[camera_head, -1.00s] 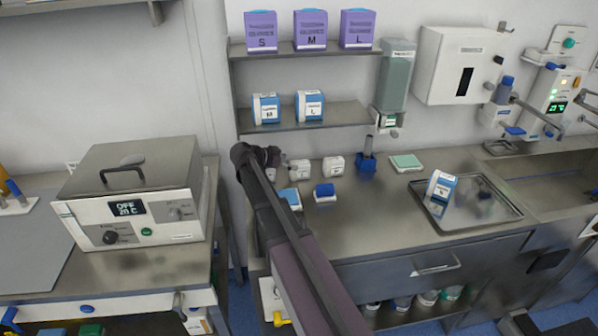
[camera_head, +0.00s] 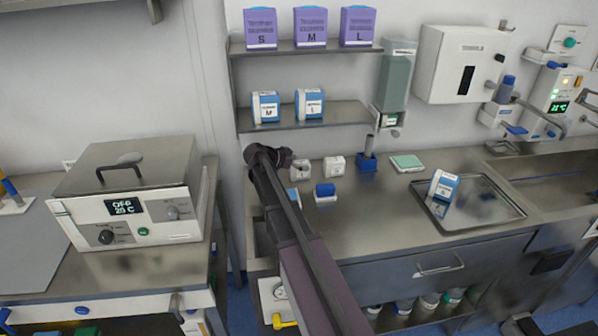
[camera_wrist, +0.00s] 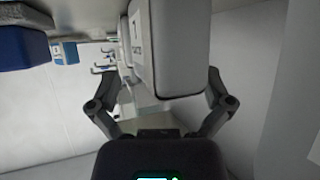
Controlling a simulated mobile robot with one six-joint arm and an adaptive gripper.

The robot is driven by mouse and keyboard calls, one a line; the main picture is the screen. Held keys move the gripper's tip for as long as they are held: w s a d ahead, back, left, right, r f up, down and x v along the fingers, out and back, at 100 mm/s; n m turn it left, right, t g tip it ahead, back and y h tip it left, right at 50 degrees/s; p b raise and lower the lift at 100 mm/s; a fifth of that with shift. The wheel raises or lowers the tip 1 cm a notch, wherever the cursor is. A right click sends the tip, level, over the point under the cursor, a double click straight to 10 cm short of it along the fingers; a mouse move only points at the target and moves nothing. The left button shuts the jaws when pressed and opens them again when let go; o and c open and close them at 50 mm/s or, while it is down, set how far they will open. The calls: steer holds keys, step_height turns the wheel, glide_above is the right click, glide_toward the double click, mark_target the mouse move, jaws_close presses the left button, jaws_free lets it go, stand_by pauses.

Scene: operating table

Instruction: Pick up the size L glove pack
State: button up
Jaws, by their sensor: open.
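On the lower shelf, a blue-and-white pack marked L (camera_head: 309,104) stands upright beside a similar one marked M (camera_head: 265,107). A purple box marked L (camera_head: 358,27) stands on the upper shelf. A blue-and-white pack (camera_head: 443,185), apparently marked S, leans on the tray. My gripper (camera_wrist: 165,95) is open in the wrist view; its fingers lie either side of a large pale box (camera_wrist: 180,45), with no clear contact. I cannot tell which box this is. In the head view my arm hides the gripper.
The metal tray (camera_head: 505,212) is to the right, the grey heated unit (camera_head: 130,205) to the left. The counter front between arm and tray is clear.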

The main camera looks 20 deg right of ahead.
steer(key=c, duration=1.3)
steer(key=shift+c, duration=0.3)
steer(key=shift+s+r, duration=0.15)
steer(key=shift+s+a+r+p, duration=0.15)
steer(key=shift+s+r+p, duration=0.2)
steer(key=shift+p, duration=0.2)
steer(key=s+a+r+p, duration=0.1)
steer(key=s+r+p, duration=0.2)
steer(key=s, duration=0.3)
steer(key=s+a+r+p, duration=0.2)
steer(key=s+r+p, duration=0.2)
steer(key=s, duration=0.2)
steer(key=shift+s+a, duration=0.25)
steer(key=shift+a, duration=0.05)
